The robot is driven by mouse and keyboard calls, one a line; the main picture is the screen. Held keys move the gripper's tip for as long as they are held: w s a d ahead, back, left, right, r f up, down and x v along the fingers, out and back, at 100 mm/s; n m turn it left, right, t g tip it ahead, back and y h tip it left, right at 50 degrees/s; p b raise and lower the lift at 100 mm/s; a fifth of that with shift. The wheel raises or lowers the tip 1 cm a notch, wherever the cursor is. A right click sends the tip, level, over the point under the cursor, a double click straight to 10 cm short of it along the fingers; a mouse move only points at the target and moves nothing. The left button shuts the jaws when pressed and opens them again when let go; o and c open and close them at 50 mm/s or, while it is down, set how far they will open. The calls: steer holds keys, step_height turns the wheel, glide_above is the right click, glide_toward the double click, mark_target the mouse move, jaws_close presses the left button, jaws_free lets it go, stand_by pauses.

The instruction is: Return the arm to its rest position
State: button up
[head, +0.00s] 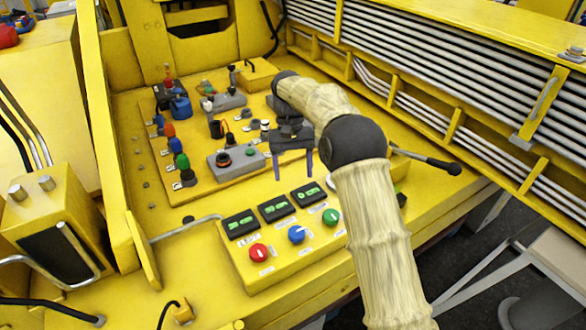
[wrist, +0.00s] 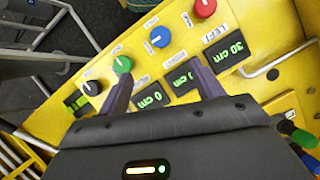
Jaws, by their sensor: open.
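My arm (head: 375,220) reaches in from the lower right of the head view, bent at a dark elbow joint, with its wrist over the yellow control panel. My gripper (head: 293,168) hangs over the panel, its two fingers apart and nothing between them. In the wrist view the open fingers of my gripper (wrist: 162,92) point toward the row of knobs and displays. The fingers appear above the panel surface; I cannot tell the exact gap.
A box with red (head: 258,252), blue (head: 297,234) and green (head: 330,217) knobs and green displays (head: 277,207) is just in front of the gripper. Valves and levers (head: 200,130) crowd the panel on the left. A black-handled lever (head: 430,160) sticks out right of my elbow, near the hose rack (head: 430,70).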

steer(key=shift+d, duration=0.1)
stand_by(0.3)
steer(key=s+d+f+m+t, duration=0.1)
steer(key=s+d+t, duration=0.2)
steer(key=s+d, duration=0.7)
steer(key=s+d+f+m+t+y, duration=0.1)
steer(key=s+d+t, duration=0.3)
steer(key=s+d, duration=0.7)
steer(key=shift+s+f+m, duration=0.4)
steer(key=shift+s+f, duration=0.15)
steer(key=shift+s, duration=0.35)
